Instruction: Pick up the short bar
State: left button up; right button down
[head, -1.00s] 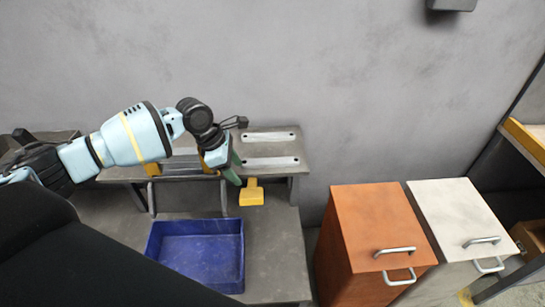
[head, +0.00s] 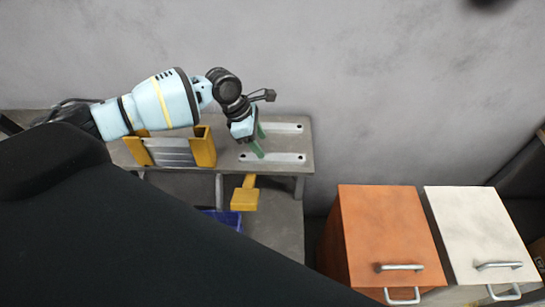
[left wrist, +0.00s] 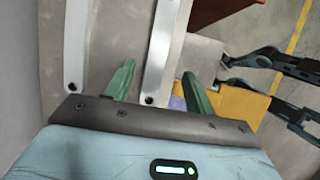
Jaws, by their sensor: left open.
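Two flat grey bars with a dark hole near the end lie on a grey raised shelf. The front bar (head: 285,158) and the back bar (head: 287,128) look similar in length, and I cannot tell which is the short one. My left gripper (head: 259,142), with green fingers, is open and points down at the shelf. In the left wrist view the front bar (left wrist: 160,50) runs between the fingertips (left wrist: 158,72), one finger on each side, with no grip on it. The back bar (left wrist: 76,45) lies left of both fingers there.
A yellow holder (head: 205,146) with grey plates stands left on the shelf (head: 222,166). A yellow piece (head: 244,197) shows in front of it, above a mostly hidden blue bin (head: 232,218). Orange (head: 385,225) and white (head: 468,220) cabinets stand right. The wall is close behind.

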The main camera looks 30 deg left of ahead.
aim_at(271, 157)
pick_arm(q)
jog(key=shift+w+d+f, duration=0.15)
jog(key=shift+w+f, duration=0.05)
jog(key=shift+f, duration=0.25)
jog(key=shift+b+x, duration=0.4)
jog(key=shift+x, duration=2.15)
jog(key=shift+r, duration=0.1)
grip_shut()
